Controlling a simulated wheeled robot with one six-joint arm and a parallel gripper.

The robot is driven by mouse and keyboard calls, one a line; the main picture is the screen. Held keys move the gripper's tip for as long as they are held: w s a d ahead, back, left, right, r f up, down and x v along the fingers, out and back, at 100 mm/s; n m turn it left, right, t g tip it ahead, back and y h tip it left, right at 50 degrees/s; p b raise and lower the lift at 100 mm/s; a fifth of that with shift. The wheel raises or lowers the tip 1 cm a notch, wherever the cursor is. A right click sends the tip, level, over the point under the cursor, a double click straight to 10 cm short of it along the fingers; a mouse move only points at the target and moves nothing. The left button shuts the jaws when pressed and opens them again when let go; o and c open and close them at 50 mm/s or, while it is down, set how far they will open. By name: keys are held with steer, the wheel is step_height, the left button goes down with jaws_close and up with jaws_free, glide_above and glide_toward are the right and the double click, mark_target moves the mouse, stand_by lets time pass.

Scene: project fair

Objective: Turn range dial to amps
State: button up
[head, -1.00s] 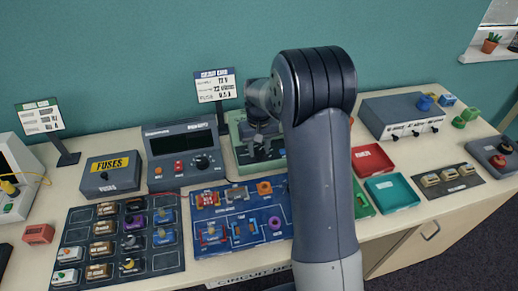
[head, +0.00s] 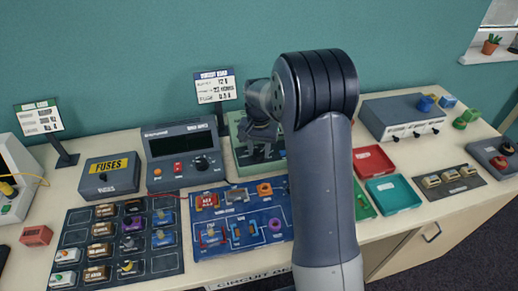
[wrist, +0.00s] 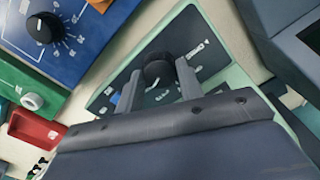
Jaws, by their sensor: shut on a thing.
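The range dial (wrist: 158,68) is a round black knob on a dark panel with white markings, set in a pale green meter case (wrist: 222,28). My gripper (wrist: 160,84) is shut on the dial, one finger on each side of it. The dial's pointer and most labels around it are too small or covered to read. In the head view the green meter case (head: 234,128) stands at the back of the table, and my gripper (head: 262,146) reaches down onto it, partly hidden by my arm.
A grey bench unit (head: 183,152) with its own black knob stands just left of the meter. A blue component board (head: 240,216) lies in front. Red (head: 372,160) and teal (head: 393,193) trays are to the right. A card stand (head: 215,88) rises behind.

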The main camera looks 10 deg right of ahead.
mark_target(259, 152)
steer(key=o, duration=1)
step_height(259, 152, up, 11)
steer(key=b, duration=0.1)
steer(key=shift+f, duration=0.1)
step_height(259, 152, down, 11)
steer(key=shift+r+p, duration=0.2)
steer(key=shift+p, duration=0.3)
steer(key=shift+f+n, duration=0.1)
steer(key=shift+n, duration=0.2)
stand_by(0.4)
